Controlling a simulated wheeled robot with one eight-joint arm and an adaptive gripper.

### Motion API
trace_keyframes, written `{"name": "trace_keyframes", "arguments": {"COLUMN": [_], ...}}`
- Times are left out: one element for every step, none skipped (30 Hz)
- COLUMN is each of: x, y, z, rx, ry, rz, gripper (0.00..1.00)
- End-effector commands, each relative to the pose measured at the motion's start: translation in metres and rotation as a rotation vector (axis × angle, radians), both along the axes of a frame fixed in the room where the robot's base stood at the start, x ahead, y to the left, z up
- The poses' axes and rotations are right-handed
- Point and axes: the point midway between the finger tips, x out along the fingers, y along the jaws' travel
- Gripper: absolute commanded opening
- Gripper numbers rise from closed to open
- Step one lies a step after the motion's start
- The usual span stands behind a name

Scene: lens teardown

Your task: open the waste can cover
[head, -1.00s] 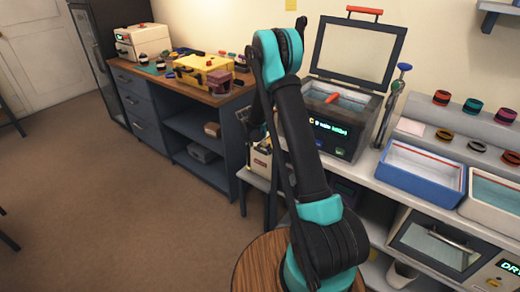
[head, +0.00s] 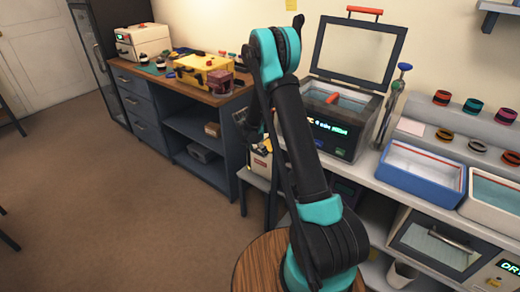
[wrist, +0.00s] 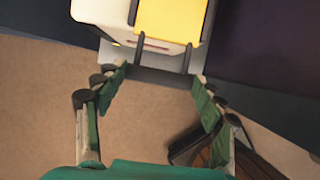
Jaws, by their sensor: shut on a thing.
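The waste can (head: 259,163) appears to be the cream box with a label beside the dark bench, partly behind my arm in the head view. In the wrist view its white body (wrist: 98,12) and a yellow panel (wrist: 168,20) are at the top. A grey flap (wrist: 150,77), which looks like its cover, lies below them, with two dark bars across it. My gripper (wrist: 158,76) has its green fingers on either side of this flap and is shut on it. How far the cover is raised cannot be told.
A round wooden top (head: 262,258) is at my arm's base. The bench at right holds an open-lidded bath (head: 345,130) and a blue tray (head: 420,185). A workbench (head: 165,85) with a yellow case (head: 205,75) stands at back left.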

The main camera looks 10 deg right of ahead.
Motion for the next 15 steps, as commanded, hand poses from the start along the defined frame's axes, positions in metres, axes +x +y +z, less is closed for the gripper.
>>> {"name": "trace_keyframes", "arguments": {"x": [-0.009,-0.014,-0.020,-0.024,-0.028,-0.032,-0.035,-0.037,-0.039,-0.039,-0.040,-0.040,-0.040,-0.040,-0.040], "y": [0.011,0.016,0.022,0.026,0.030,0.034,0.036,0.038,0.039,0.040,0.040,0.040,0.040,0.040,0.040], "z": [0.000,0.000,0.000,0.000,0.000,0.000,0.000,0.000,0.000,0.000,0.000,0.000,0.000,0.000,0.000], "rx": [0.000,0.000,0.000,0.000,0.000,0.000,0.000,0.000,0.000,0.000,0.000,0.000,0.000,0.000,0.000], "ry": [0.000,0.000,0.000,0.000,0.000,0.000,0.000,0.000,0.000,0.000,0.000,0.000,0.000,0.000,0.000], "rz": [0.005,0.006,0.005,0.005,0.006,0.005,0.004,0.003,0.003,0.003,0.002,0.002,0.002,0.002,0.002], "gripper": [0.17,0.17,0.17,0.17,0.17,0.17,0.17,0.17,0.17,0.17,0.17,0.17,0.17,0.17,0.17]}}
